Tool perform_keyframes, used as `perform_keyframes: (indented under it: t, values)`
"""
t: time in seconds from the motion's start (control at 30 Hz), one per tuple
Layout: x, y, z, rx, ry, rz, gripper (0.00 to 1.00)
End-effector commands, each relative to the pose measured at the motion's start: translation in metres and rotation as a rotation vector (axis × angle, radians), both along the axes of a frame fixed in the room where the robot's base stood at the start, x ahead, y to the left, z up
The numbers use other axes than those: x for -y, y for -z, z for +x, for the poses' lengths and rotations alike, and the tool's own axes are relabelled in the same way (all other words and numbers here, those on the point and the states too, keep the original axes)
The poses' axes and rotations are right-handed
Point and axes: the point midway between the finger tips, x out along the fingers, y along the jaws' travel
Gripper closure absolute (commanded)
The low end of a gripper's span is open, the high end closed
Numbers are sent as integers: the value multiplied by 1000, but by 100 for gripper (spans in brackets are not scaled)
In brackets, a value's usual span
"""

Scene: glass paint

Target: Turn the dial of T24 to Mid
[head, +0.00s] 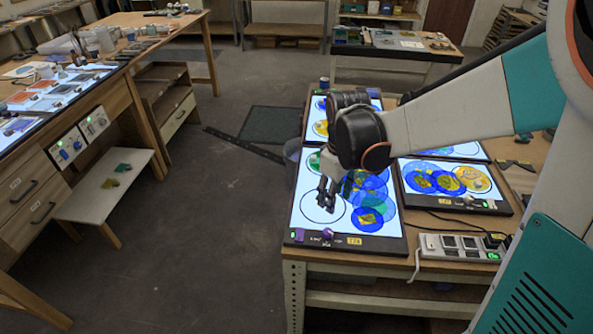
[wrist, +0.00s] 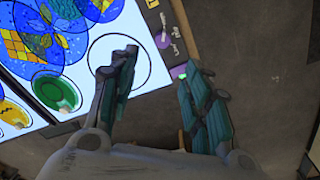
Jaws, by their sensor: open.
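The near-left light panel (head: 308,200) has a yellow label (head: 354,240) that seems to read T24. Its purple dial (head: 327,233) sits on the dark front strip, left of the label. In the wrist view the purple dial (wrist: 162,41) shows beyond my fingers, beside small white markings (wrist: 174,40) too small to read. I cannot tell which mark it points to. My gripper (head: 326,197) is open and empty over the lit panel, behind the dial and apart from it. In the wrist view, the dial lies beyond the gap between my fingers (wrist: 157,70).
Painted glass discs (head: 369,218) lie on the panel's right side. Another lit panel (head: 415,196) stands to the right. A power strip (head: 458,245) with a white cable lies at the bench's front right. A small green light (wrist: 182,76) shows near my right finger. The floor left is mostly clear.

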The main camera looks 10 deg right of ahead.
Motion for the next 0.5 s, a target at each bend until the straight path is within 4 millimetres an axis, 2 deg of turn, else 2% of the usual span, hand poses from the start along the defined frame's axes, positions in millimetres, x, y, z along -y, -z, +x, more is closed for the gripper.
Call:
perform_keyframes:
  t: [0.33,0.5]
  values:
    - [0,24,7,-40,-41,-1,56]
    - [0,54,7,-39,-40,-1,56]
